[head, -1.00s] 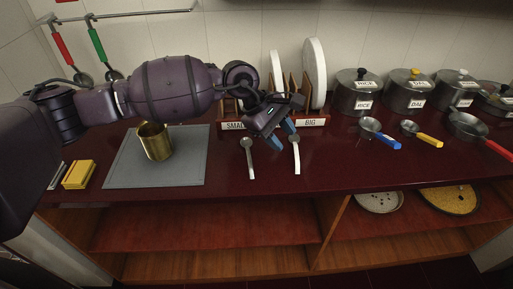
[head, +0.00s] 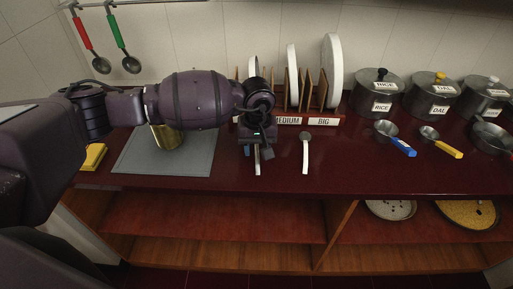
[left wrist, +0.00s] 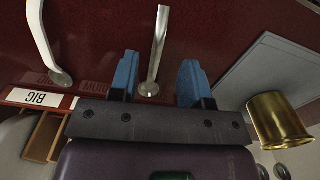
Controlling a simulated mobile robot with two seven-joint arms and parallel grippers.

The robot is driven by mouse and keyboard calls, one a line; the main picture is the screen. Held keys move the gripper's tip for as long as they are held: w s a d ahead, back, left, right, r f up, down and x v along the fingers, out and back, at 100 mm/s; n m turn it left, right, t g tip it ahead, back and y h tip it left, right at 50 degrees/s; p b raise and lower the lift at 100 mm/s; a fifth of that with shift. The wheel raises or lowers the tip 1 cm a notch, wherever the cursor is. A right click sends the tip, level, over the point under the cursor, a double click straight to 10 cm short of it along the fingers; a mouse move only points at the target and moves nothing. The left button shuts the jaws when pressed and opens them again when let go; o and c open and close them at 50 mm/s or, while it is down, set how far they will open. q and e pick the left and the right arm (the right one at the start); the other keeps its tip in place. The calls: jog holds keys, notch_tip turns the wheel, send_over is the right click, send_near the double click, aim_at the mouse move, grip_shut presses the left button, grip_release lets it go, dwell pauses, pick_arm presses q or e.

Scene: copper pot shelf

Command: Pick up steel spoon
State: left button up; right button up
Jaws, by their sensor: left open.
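Two spoons lie on the dark red counter. A grey, metallic spoon (head: 257,168) lies beneath my left gripper (head: 257,152), which hides most of it in the head view. In the left wrist view this spoon (left wrist: 158,45) extends between the two blue fingers of my left gripper (left wrist: 158,75), with its bowl near the palm. The fingers are open, one on each side of the handle, and I cannot tell their height above it. A second, paler spoon (head: 305,155) lies to the right; it also shows in the left wrist view (left wrist: 42,40). My right gripper is not in view.
A brass cup (left wrist: 277,120) stands on a grey mat (head: 185,163), partly behind my arm. A plate rack with labels (head: 322,121) stands behind the spoons. Pots (head: 377,95) and pans (head: 384,130) are to the right. The counter's front strip is clear.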

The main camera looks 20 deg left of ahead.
aim_at(258, 162)
pick_arm(q)
jog(key=shift+s+d+f, duration=0.1)
jog(key=shift+f, duration=1.4)
jog(key=shift+s+d+f, duration=0.1)
jog(key=shift+f, duration=1.35)
grip_shut()
